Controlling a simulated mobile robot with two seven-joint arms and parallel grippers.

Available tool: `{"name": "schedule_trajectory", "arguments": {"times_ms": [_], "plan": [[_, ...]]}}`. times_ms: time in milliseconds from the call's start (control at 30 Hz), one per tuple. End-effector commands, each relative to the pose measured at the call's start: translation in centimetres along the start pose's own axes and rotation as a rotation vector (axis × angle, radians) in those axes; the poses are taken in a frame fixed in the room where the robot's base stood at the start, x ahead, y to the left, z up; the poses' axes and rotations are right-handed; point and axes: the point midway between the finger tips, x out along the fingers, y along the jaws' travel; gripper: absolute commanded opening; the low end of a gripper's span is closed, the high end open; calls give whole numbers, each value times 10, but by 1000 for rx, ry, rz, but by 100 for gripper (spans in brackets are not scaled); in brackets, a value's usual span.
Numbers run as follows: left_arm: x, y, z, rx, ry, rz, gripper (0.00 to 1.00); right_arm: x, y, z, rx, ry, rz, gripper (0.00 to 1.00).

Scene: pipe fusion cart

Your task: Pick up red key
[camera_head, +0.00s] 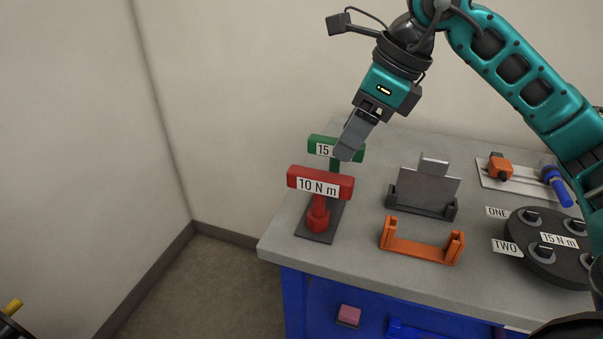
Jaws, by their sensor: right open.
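The red key (320,184) is a T-shaped handle labelled "10 N m". It stands upright on a dark base plate (318,238) at the left end of the grey bench top. A green key (323,146) labelled "15" stands just behind it and is partly hidden. My right gripper (348,148) points down and left at the right end of the green key's handle, above and behind the red key. It looks apart from the red key and holds nothing that I can see. Its finger gap is hard to make out. My left gripper is not in view.
On the bench (366,247) stand an orange bracket (422,249), a grey plate in a dark holder (427,188) and a black round dial plate (550,262). A rail with orange and blue parts (520,183) lies at the back right. A wall is behind.

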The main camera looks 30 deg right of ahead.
Motion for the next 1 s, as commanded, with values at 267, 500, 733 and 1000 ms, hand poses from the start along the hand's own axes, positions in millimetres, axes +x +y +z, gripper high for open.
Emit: {"name": "schedule_trajectory", "arguments": {"times_ms": [267,500,733,1000], "plan": [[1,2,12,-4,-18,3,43,37,0,-2,1,6,-2,60],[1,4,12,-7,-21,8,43,72,-1,-1,1,3,-3,60],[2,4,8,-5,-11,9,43,92,2,0,0,4,0,60],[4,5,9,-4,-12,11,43,126,3,1,1,2,-2,60]]}}
